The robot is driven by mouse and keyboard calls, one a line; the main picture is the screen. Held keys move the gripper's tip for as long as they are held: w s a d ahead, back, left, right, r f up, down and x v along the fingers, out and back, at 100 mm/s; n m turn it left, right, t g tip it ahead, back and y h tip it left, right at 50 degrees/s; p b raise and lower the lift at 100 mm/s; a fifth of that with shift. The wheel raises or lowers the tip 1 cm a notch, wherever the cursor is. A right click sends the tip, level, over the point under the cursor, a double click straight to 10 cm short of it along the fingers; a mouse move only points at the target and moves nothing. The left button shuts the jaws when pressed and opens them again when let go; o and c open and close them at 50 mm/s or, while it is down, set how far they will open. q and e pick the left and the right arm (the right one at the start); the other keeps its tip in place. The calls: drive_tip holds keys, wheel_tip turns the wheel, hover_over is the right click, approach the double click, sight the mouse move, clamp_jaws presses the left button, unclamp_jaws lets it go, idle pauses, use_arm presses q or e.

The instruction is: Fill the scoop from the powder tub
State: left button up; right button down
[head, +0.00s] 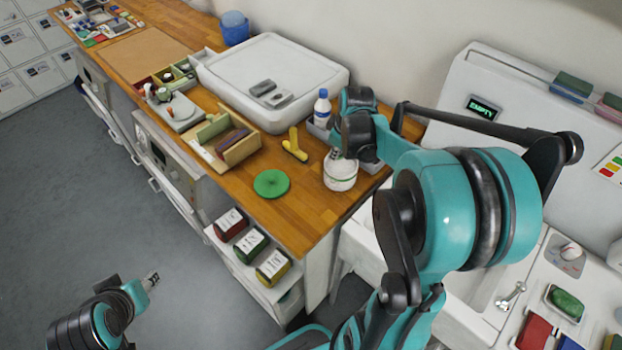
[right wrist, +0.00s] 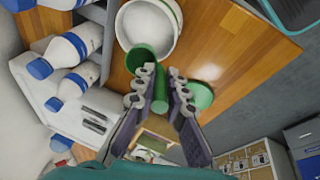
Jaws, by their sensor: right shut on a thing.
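The powder tub is a white round tub (head: 340,178) on the wooden counter near its right end. In the right wrist view it shows at the top (right wrist: 177,45), open, with a pale inside. My right gripper (head: 339,153) is at the tub's upper edge, pointing down. In the right wrist view its fingers (right wrist: 162,78) are shut on a green scoop (right wrist: 146,61), whose cup overlaps the tub's near rim; whether it holds powder cannot be told. A green round lid (head: 271,184) lies flat on the counter, left of the tub. My left gripper (head: 152,279) is low over the floor, too small to judge.
A wooden divided box (head: 240,147) and a big white tray-topped unit (head: 310,72) are left and behind. A sink is at right.

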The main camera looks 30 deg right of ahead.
drive_tip(key=shift+w+d, duration=0.25)
drive_tip(key=shift+d, duration=0.75)
drive_tip(key=shift+f, duration=0.15)
wheel_tip(320, 180, down, 6)
drive_tip(key=b, duration=0.4)
drive_tip(key=shift+r+b, duration=0.2)
drive_tip(key=shift+b, duration=0.2)
drive_tip(key=shift+f+b, duration=0.55)
drive_tip(key=shift+f, duration=0.15)
idle(0.4)
idle(0.5)
wheel_tip(320, 180, up, 7)
drive_tip(key=p, duration=0.5)
drive_tip(key=shift+p, duration=0.3)
idle(0.6)
